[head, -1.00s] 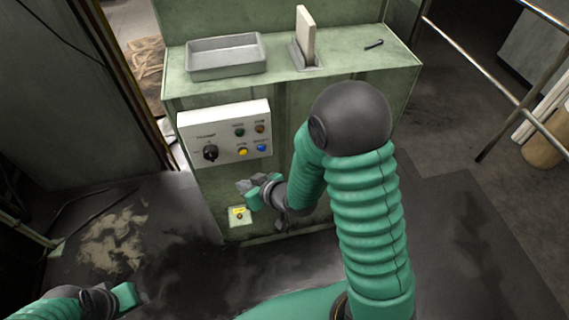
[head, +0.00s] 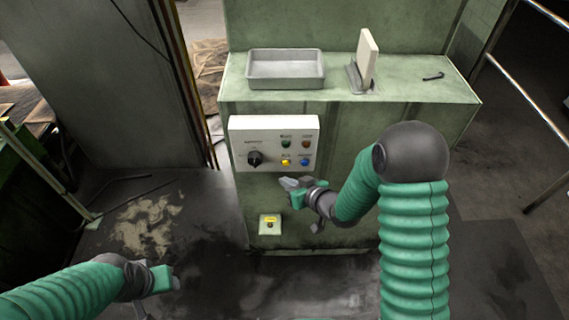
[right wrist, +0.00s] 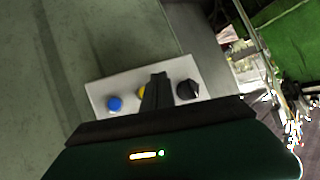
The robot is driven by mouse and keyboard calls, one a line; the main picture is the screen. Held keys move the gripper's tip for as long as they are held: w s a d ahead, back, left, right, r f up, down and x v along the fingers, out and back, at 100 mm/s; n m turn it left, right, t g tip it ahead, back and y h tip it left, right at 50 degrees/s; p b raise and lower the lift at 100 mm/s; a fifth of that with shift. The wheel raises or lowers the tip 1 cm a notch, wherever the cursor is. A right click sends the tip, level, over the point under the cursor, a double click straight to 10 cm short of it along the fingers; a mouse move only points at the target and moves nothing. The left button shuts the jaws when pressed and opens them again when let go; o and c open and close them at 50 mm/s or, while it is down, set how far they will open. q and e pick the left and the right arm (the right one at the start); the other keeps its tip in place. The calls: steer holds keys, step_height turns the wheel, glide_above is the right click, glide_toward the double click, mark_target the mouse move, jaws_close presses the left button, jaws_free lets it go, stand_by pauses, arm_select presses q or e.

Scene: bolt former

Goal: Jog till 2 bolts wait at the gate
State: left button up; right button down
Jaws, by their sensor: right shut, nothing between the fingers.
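The white control panel (head: 274,132) is on the green machine front. It has a black rotary knob (head: 255,159), a green button (head: 286,144), a red-brown button (head: 306,144), a yellow button (head: 285,162) and a blue button (head: 304,162). My right gripper (head: 287,184) is shut and empty, just below the yellow button in the head view. In the right wrist view its fingers (right wrist: 156,85) partly cover the yellow button (right wrist: 142,91), between the blue button (right wrist: 115,103) and the knob (right wrist: 188,91). Contact cannot be told. My left gripper (head: 172,280) is low at left. I see no bolts.
An empty-looking grey tray (head: 286,83) stands on the machine ledge. Right of it, a cream plate (head: 368,58) stands upright in a grey holder. A dark hex key (head: 433,77) lies farther right. A small yellow-labelled box (head: 270,224) is below the panel.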

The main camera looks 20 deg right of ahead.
mark_target(286, 163)
steer(key=w, duration=0.1)
steer(key=w+d, duration=0.1)
steer(key=w, duration=0.1)
steer(key=shift+d, duration=0.25)
steer(key=shift+a, duration=0.2)
steer(key=shift+d, duration=0.2)
steer(key=shift+a, duration=0.1)
stand_by(0.5)
steer(key=shift+w, duration=0.1)
stand_by(0.7)
steer(key=shift+w+p, duration=0.3)
